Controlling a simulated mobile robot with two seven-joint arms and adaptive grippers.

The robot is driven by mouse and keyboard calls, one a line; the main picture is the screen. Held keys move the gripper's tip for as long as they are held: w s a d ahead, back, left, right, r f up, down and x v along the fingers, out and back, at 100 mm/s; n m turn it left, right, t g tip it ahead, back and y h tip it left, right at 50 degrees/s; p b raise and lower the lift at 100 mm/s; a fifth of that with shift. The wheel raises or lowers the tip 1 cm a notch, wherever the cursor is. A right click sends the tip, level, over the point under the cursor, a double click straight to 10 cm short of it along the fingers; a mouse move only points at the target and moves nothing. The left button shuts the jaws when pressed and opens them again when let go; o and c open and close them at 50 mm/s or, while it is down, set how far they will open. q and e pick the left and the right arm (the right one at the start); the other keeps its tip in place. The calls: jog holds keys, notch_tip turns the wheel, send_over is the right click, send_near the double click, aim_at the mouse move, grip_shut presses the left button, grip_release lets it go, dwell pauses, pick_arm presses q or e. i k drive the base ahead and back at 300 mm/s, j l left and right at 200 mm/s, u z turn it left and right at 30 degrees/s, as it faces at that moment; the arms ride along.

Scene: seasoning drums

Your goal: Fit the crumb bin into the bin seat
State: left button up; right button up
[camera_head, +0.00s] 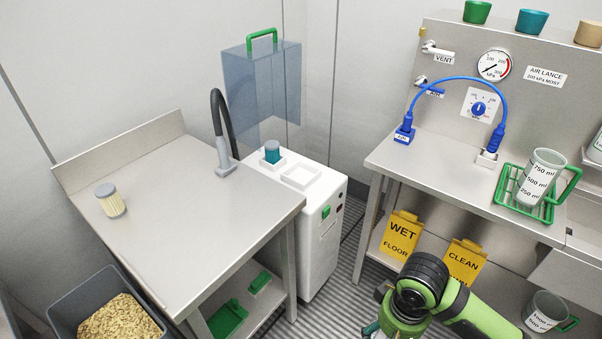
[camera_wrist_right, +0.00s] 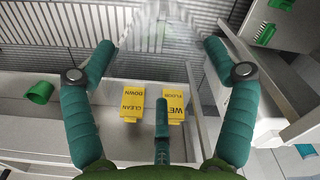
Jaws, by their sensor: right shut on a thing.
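In the right wrist view my right gripper (camera_wrist_right: 160,48) is shut on a clear, see-through thing that looks like the crumb bin (camera_wrist_right: 158,22). Its teal fingers are wide apart, one on each side of it, and its outline is faint against the grating. In the head view my right arm reaches in at the bottom right; the held thing cannot be made out there. A raised, empty white square frame, which looks like the bin seat (camera_head: 302,177), is on top of the white cabinet (camera_head: 315,240). My right gripper is well away from it. My left gripper is not in view.
A pale filter (camera_head: 110,200) stands on the left table. Yellow signs (camera_head: 401,235) stand on the right bench's lower shelf.

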aim_at(301, 178)
jog(key=i+l+u, duration=0.25)
jog(key=i+l, duration=0.15)
jog(key=i+l+u, duration=0.55)
jog(key=l, duration=0.45)
jog(key=i+l+u, duration=0.1)
jog(key=i, duration=0.2)
jog(key=i+l+u, duration=0.1)
jog(key=i, duration=0.2)
